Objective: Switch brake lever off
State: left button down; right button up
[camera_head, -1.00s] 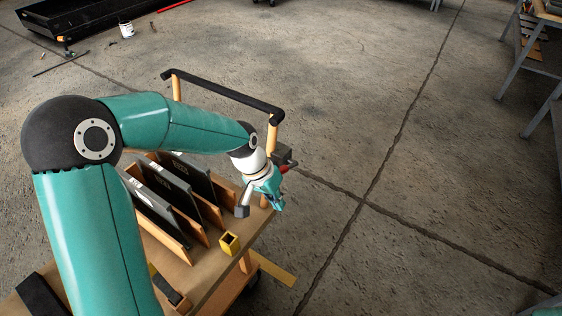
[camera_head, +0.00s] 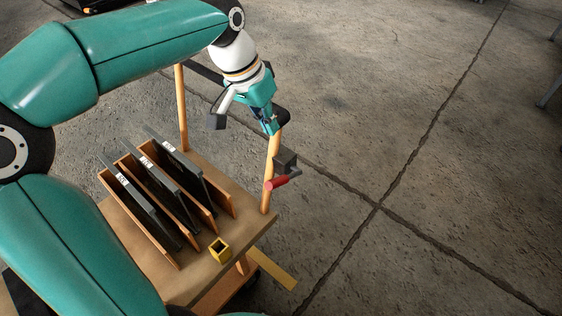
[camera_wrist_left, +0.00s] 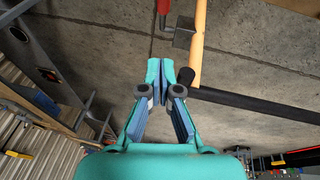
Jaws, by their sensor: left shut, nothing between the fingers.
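The brake lever has a red grip (camera_head: 278,183) on a bent grey rod, below a dark grey box (camera_head: 285,162) on the wooden post of a cart. The grip points toward the lower left in the head view. In the left wrist view the red grip (camera_wrist_left: 163,6) is cut by the top edge, with the box (camera_wrist_left: 183,36) beside the post. My left gripper (camera_head: 271,128) is shut and empty, near the handlebar end above the lever and apart from the red grip. Its fingertips (camera_wrist_left: 161,72) nearly meet. My right gripper is out of view.
The cart top (camera_head: 245,222) carries several dark panels in wooden slots and a small yellow holder (camera_head: 219,250). The black handlebar (camera_wrist_left: 255,103) runs close to the left fingers. The concrete floor right of the cart is clear.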

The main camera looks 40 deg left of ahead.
pick_arm(q)
jog(key=shift+s+a, duration=0.25)
jog(key=shift+a, duration=0.05)
send_over(281, 177)
jog(key=w+a, duration=0.1)
jog(key=a, duration=0.1)
notch_tip(281, 177, down, 10)
jog(key=shift+s+d+f, duration=0.3)
jog(key=shift+s+f, duration=0.15)
jog(key=shift+f, duration=0.3)
jog(key=shift+s+d+f, duration=0.25)
jog(key=shift+s+f, duration=0.2)
jog(key=shift+f, duration=0.3)
